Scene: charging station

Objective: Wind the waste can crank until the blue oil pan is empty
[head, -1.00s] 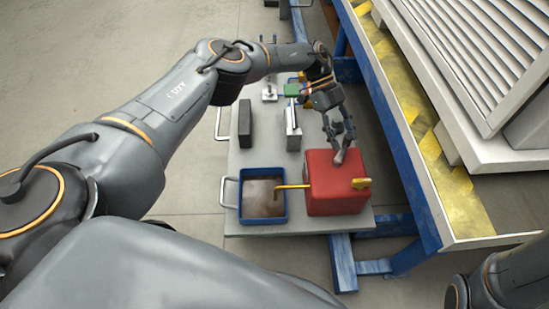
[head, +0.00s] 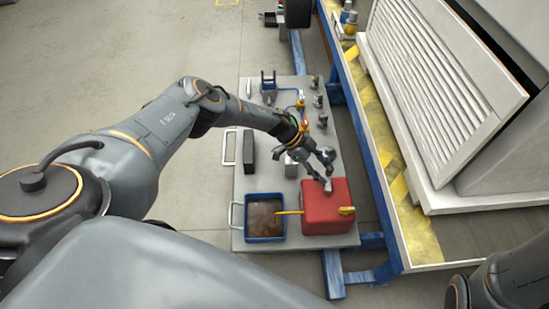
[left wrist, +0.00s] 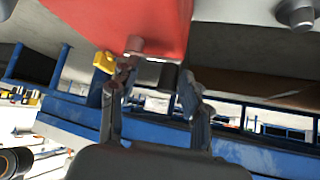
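The red waste can (head: 326,210) stands at the front right of the grey cart top; it also fills the top of the left wrist view (left wrist: 115,20). Its metal crank (head: 328,187) sits at the can's far side and shows close up in the left wrist view (left wrist: 137,46). The blue oil pan (head: 265,238) is left of the can and holds brown oil (head: 264,214). My left gripper (head: 325,173) is at the crank. In the left wrist view its fingers (left wrist: 158,82) are spread, with the dark crank handle between them, gaps visible. My right gripper is out of view.
A yellow tube (head: 289,212) runs from pan to can. A black block (head: 249,151) and small fittings stand farther back on the cart (head: 240,190). A blue frame with a yellow ledge (head: 408,222) and a white louvred panel (head: 440,90) bound the right. Open floor lies left.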

